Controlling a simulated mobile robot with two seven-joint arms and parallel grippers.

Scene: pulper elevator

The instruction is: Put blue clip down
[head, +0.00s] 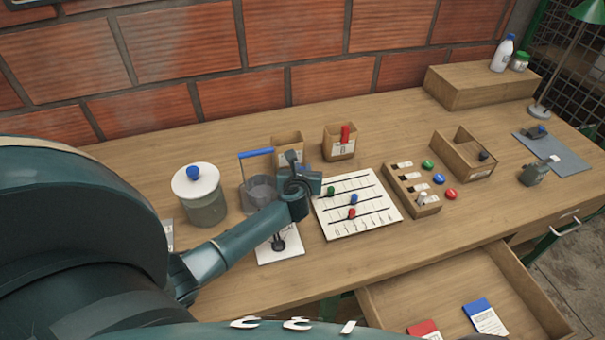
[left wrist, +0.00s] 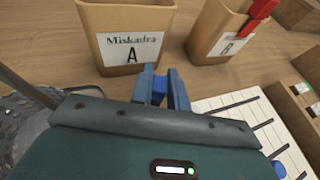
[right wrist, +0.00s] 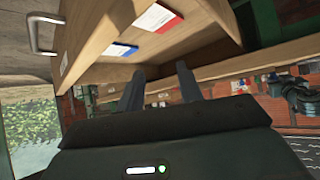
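My left gripper (head: 312,182) is above the table, in front of the small box A (head: 287,148) and beside the white lined board (head: 360,212). In the left wrist view, a blue clip (left wrist: 160,90) is between the fingertips of that gripper (left wrist: 163,92), which look closed on it. The clip is close in front of box A (left wrist: 131,45); I cannot tell whether they touch. A red clip (head: 345,134) is on the rim of box B (head: 339,148). My right gripper (right wrist: 161,88) is open and empty below the table's level.
The board carries coloured pegs. A slotted wooden block (head: 410,190) and open tray (head: 463,160) are to the right. An open drawer (head: 395,290) juts out in front.

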